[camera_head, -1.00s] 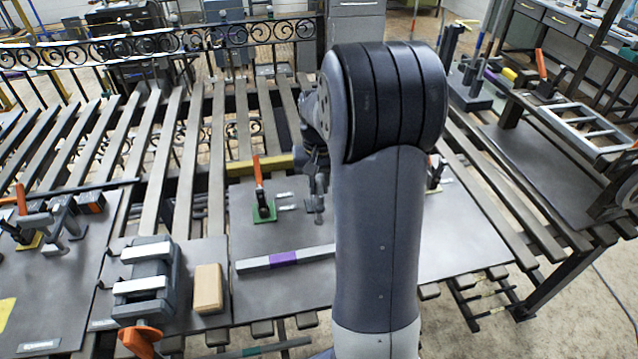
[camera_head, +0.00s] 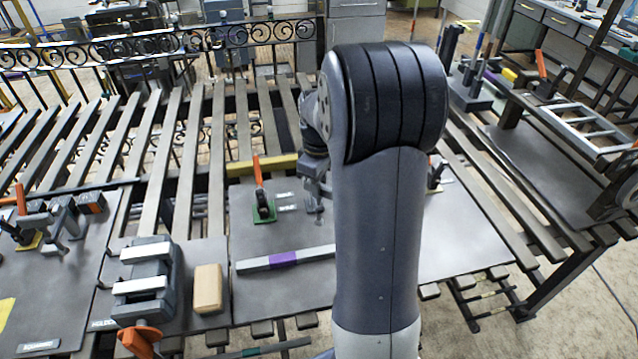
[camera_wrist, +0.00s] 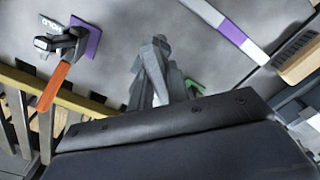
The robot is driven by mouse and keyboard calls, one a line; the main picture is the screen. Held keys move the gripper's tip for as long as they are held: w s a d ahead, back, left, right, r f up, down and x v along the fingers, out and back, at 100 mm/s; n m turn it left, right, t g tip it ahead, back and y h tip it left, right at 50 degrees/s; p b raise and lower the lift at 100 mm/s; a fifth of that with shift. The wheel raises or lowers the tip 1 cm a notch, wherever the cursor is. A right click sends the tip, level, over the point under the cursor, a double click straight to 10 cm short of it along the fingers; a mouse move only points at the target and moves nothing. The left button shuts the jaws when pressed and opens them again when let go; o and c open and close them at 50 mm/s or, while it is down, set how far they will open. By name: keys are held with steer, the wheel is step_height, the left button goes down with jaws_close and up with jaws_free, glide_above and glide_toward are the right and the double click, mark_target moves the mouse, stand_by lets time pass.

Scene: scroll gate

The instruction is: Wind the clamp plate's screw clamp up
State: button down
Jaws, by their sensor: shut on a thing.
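The clamp plate (camera_head: 262,237) is a flat grey plate in the middle of the bench, partly hidden by my arm. My gripper (camera_wrist: 157,50) points down over the plate in the wrist view. In the head view only a little of my gripper (camera_head: 316,192) shows left of my arm. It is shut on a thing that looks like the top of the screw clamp. Grey fingers and clamp parts overlap, so the screw itself and its height cannot be made out. Toggle clamps stand on both sides, one on a green base (camera_head: 264,213), one on a purple base (camera_wrist: 86,40).
A purple-and-silver bar (camera_head: 285,258) lies along the plate's front. A yellow bar (camera_wrist: 75,100) runs behind the plate. The orange toggle handles (camera_head: 257,171) stick up near my gripper.

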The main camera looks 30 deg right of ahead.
steer(key=n, duration=0.5)
steer(key=shift+f+n, duration=0.15)
steer(key=shift+n, duration=0.15)
steer(key=shift+s+n, duration=0.1)
steer(key=shift+n, duration=2.1)
steer(key=c, duration=1.4)
jaws_free()
steer(key=shift+o, duration=0.2)
step_height(320, 180, up, 11)
steer(key=b, duration=0.1)
